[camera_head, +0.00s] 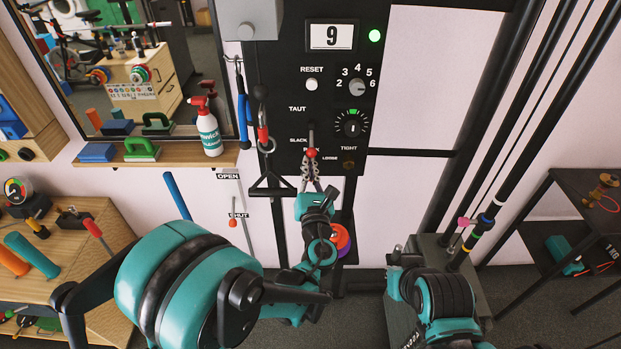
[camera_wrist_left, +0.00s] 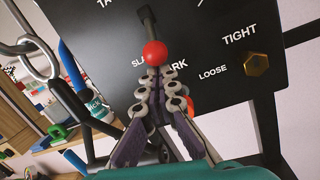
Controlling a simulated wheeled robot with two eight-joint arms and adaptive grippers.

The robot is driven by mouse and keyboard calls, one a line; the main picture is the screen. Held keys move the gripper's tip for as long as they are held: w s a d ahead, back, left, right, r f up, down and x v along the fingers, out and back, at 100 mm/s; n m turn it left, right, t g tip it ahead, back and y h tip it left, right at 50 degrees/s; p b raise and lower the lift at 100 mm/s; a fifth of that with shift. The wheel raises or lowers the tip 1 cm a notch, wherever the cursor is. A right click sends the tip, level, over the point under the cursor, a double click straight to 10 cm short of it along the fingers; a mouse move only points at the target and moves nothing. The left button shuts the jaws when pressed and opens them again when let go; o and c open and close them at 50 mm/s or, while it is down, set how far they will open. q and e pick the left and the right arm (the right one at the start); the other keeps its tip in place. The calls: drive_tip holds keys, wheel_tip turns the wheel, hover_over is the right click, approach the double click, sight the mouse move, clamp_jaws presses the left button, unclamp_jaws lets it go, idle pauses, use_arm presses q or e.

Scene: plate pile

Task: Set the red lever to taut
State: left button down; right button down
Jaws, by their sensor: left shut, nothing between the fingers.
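The red lever's ball knob (camera_head: 311,153) sits low on the black panel (camera_head: 280,85), with its dark stem rising above it. In the left wrist view the red knob (camera_wrist_left: 155,54) hangs under the stem, between the partly hidden SLACK and PARK labels. The TAUT label is higher and to the left. My left gripper (camera_head: 311,165) is shut and empty, its fingertips (camera_wrist_left: 156,76) just below the knob. I cannot tell whether they touch it. My right arm (camera_head: 445,295) shows at lower right; its fingers are not visible.
The panel also bears a display reading 9 (camera_head: 331,36), a green light (camera_head: 375,35), a reset button (camera_head: 312,85) and two dials. A black triangular handle (camera_head: 271,187) hangs left of my gripper. A spray bottle (camera_head: 208,130) stands on the shelf (camera_head: 190,158).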

use_arm(q)
drive_tip(key=shift+w, duration=0.3)
drive_tip(key=shift+r, duration=0.1)
